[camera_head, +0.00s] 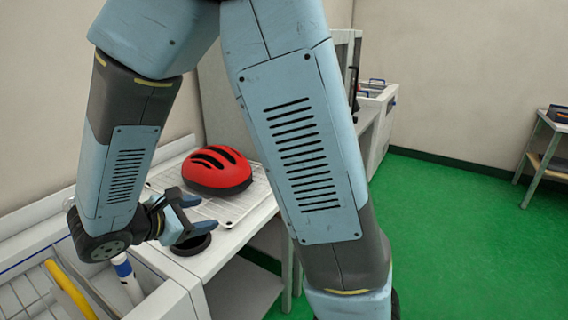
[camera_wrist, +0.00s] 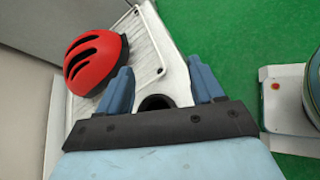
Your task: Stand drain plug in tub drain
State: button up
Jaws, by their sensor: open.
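My gripper (camera_head: 193,215) is open and empty, held above the white counter at its near part. It also shows in the wrist view (camera_wrist: 160,68), its two blue fingers spread apart. A low black round piece (camera_head: 192,246) lies on the counter just below the fingers. In the wrist view this black round piece (camera_wrist: 155,102) shows between the fingers, partly hidden by the gripper body. It looks like a ring or cup; I cannot tell whether it is the drain or the plug. No other plug or drain can be made out.
A red helmet (camera_head: 217,168) lies on a white rack (camera_head: 238,207) behind the gripper. To the left, a bin (camera_head: 170,290) holds a yellow-handled thing (camera_head: 68,290) and a white-and-blue cylinder (camera_head: 127,275). Open green floor (camera_head: 450,230) lies to the right.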

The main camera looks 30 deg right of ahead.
jog(key=s+d+r+m+y, duration=1.1)
jog(key=d+r+m, duration=0.3)
jog(key=m, duration=0.4)
jog(key=shift+s+d+r+m, duration=0.3)
jog(key=shift+s+d, duration=0.1)
jog(key=shift+d, duration=0.4)
jog(key=shift+f, duration=0.1)
jog(key=shift+s, duration=0.1)
